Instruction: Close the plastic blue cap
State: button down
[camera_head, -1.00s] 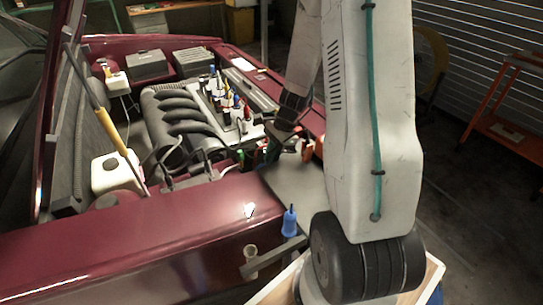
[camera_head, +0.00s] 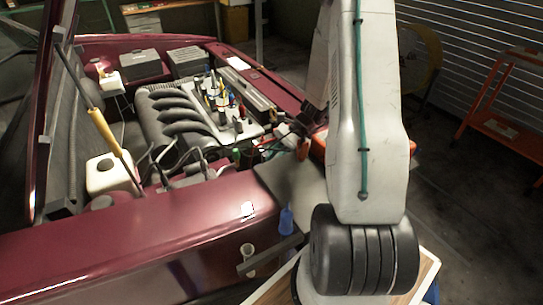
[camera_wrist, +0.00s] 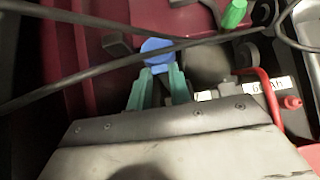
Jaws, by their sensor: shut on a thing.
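The blue cap (camera_wrist: 156,47) is a round blue piece in the upper middle of the wrist view. The two teal fingers of my gripper (camera_wrist: 161,74) are closed in on it from below, one on each side. A dark hose crosses in front of the cap and covers part of it. What lies under the cap is hidden. In the head view my arm stands at the right of the engine bay, and my gripper and the cap cannot be made out clearly there.
The engine block (camera_head: 175,115) with several coloured pieces fills the open bay. A white reservoir (camera_head: 105,176) is at left. A blue bottle (camera_head: 286,221) stands near the front edge. Dark hoses (camera_wrist: 70,82), a green cylinder (camera_wrist: 233,14) and a red pipe (camera_wrist: 272,100) surround my gripper.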

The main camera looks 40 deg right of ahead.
jog(key=shift+s+d+f+y, duration=0.1)
jog(key=shift+d+f+y, duration=0.3)
jog(key=shift+f, duration=0.4)
jog(key=c, duration=1.3)
grip_release()
jog(key=shift+f, duration=0.1)
jog(key=v, duration=0.8)
